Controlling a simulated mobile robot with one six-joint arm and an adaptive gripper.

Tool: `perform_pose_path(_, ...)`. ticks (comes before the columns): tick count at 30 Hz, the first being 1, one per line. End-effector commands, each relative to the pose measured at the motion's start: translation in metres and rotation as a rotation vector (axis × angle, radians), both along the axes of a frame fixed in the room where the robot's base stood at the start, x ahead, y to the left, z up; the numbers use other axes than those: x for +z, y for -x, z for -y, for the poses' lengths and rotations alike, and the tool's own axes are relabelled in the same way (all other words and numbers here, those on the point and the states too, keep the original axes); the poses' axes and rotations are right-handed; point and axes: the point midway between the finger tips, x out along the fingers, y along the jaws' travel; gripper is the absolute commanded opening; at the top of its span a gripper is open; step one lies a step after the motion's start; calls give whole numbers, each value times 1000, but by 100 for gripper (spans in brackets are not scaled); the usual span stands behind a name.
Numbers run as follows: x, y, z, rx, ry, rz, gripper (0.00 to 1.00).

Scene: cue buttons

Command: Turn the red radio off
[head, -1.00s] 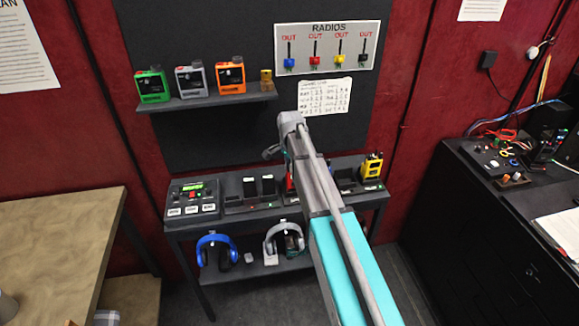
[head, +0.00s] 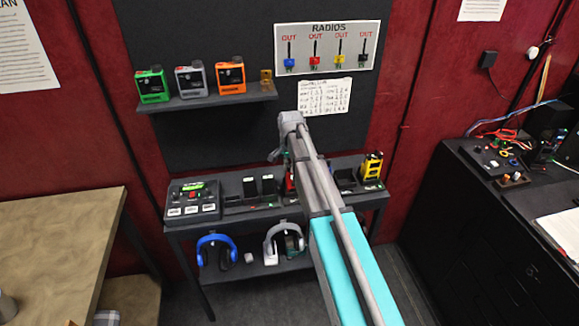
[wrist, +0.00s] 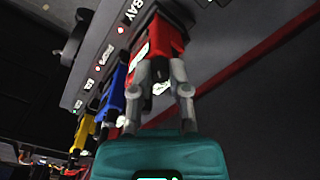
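The red radio (wrist: 166,38) stands in the charging bay in the wrist view, with a white label on its front. In the head view only a thin red strip of it (head: 290,178) shows beside my arm. My gripper (wrist: 168,66) is right at the lower part of the red radio in the wrist view. Its two grey fingertips are a little apart, with red showing between them. Whether they touch the radio I cannot tell. The gripper is mostly hidden behind my arm in the head view.
A blue radio (wrist: 115,95) and a yellow radio (wrist: 82,130) stand beside the red one along the bay (wrist: 112,45). Red lights show on the bay's edge. A control box (head: 193,201) sits at the shelf's left end.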

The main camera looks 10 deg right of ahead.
Motion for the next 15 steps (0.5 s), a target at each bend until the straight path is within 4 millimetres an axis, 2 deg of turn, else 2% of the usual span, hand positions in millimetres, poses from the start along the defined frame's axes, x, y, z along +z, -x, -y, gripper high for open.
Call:
perform_pose_path(1, 0, 0, 0, 0, 0, 0, 34)
perform_pose_path(5, 0, 0, 0, -1, 0, 0, 57)
perform_pose_path(15, 0, 0, 0, -1, 0, 0, 57)
